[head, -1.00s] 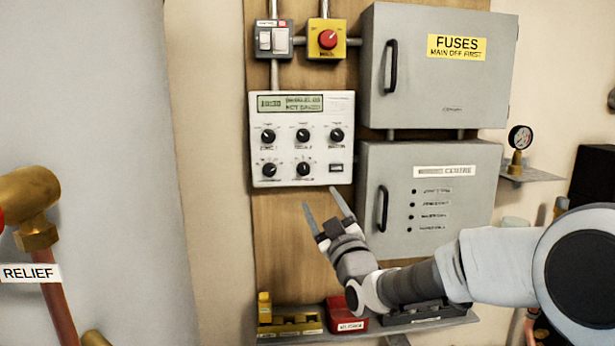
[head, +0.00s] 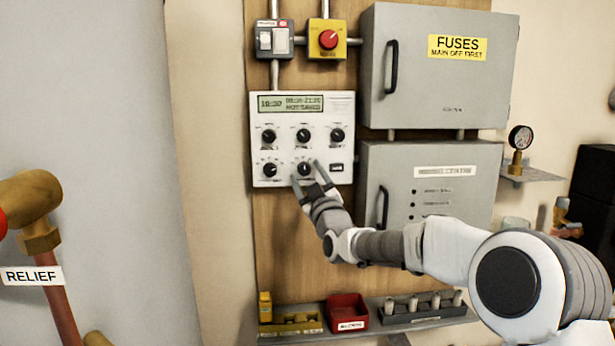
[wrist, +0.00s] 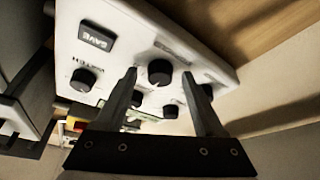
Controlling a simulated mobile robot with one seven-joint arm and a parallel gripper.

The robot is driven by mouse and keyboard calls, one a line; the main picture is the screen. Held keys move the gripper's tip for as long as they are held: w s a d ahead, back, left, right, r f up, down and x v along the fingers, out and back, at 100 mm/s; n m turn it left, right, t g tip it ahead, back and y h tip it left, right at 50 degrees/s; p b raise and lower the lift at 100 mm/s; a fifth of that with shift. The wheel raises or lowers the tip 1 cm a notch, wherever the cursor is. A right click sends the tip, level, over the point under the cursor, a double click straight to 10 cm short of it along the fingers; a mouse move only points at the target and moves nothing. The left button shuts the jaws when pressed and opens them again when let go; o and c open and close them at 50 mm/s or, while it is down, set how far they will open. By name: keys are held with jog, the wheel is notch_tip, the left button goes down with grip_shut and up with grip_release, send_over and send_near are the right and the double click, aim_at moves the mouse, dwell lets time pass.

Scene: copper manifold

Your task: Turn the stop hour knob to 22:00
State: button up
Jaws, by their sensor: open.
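A white control panel (head: 262,150) hangs on the wooden board, with two rows of black knobs and a small display (head: 290,103) whose text is too blurred to read surely. The lower-row knob beside the SAVE button (wrist: 97,37) sits between my fingertips; it is the lower middle knob (head: 304,168) in the head view and also shows in the wrist view (wrist: 160,70). Its label is not readable, so I cannot confirm that it is the stop hour knob. My gripper (head: 306,174) is open, a finger on either side of this knob. I see no clear contact.
The other lower knob (head: 270,170) is close on the left. A grey cabinet (head: 440,160) with a black handle stands right of the panel. A red switch (head: 328,39) is above. A shelf with a red bin (head: 347,312) lies below.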

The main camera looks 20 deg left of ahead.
grip_shut()
dwell(0.3)
jog(key=shift+f+m+b, duration=0.15)
jog(key=shift+m+b, duration=0.15)
jog(key=shift+b, duration=0.1)
jog(key=shift+a+f+m+t+h+b, duration=0.15)
jog(key=shift+m+t+h+b, duration=0.45)
jog(key=shift+m+b, duration=0.6)
jog(key=shift+s+a+m+t+h+b, duration=0.1)
jog(key=shift+m+t+h+b, duration=0.55)
jog(key=shift+m, duration=0.65)
jog(key=shift+m+t+h+b, duration=0.3)
jog(key=shift+m+b, duration=0.6)
jog(key=shift+m, duration=0.4)
jog(key=shift+r+m+h, duration=0.2)
jog(key=shift+m+h, duration=0.05)
jog(key=shift+m, duration=0.05)
